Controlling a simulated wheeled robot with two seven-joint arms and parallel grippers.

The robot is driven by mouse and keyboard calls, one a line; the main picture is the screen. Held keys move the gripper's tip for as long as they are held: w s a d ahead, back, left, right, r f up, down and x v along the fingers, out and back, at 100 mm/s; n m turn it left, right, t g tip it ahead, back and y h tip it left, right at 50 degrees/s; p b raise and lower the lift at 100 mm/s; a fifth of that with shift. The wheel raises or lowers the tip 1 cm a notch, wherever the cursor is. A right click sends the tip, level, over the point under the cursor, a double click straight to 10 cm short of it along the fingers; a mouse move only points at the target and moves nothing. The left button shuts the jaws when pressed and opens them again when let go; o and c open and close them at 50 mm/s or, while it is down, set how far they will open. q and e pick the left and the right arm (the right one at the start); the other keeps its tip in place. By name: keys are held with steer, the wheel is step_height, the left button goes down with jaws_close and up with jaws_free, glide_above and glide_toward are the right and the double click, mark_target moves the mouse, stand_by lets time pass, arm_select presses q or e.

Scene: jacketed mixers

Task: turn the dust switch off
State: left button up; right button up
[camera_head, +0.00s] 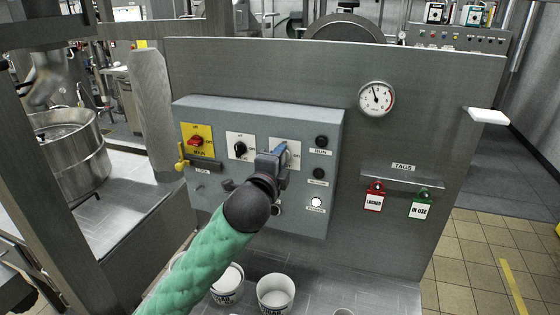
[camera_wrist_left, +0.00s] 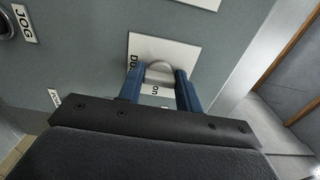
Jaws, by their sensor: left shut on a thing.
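The dust switch has a white label plate (camera_head: 292,146) and is the rightmost of the three switches on the grey control box. In the left wrist view, its grey rounded knob (camera_wrist_left: 159,69) sits between the two blue fingers of my left gripper (camera_wrist_left: 159,80). The gripper is shut on the knob. In the head view my left gripper (camera_head: 281,152) reaches the plate from the front and hides most of the knob, so I cannot tell its position. Part of the plate's lettering is covered. My right gripper is not in view.
Left of the dust switch are a black knob (camera_head: 240,148) and a red main switch (camera_head: 196,141) on yellow. Several buttons line the box's right side. A gauge (camera_head: 376,98) and two hanging tags (camera_head: 374,198) are further right. White cups (camera_head: 276,293) stand below.

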arm_select(q)
steer(key=shift+f, duration=0.1)
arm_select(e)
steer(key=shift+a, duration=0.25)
arm_select(q)
steer(key=o, duration=1)
steer(key=shift+a, duration=0.1)
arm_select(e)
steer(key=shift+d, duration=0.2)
arm_select(q)
steer(key=shift+b+v, duration=1.9)
steer(key=shift+v, duration=2.05)
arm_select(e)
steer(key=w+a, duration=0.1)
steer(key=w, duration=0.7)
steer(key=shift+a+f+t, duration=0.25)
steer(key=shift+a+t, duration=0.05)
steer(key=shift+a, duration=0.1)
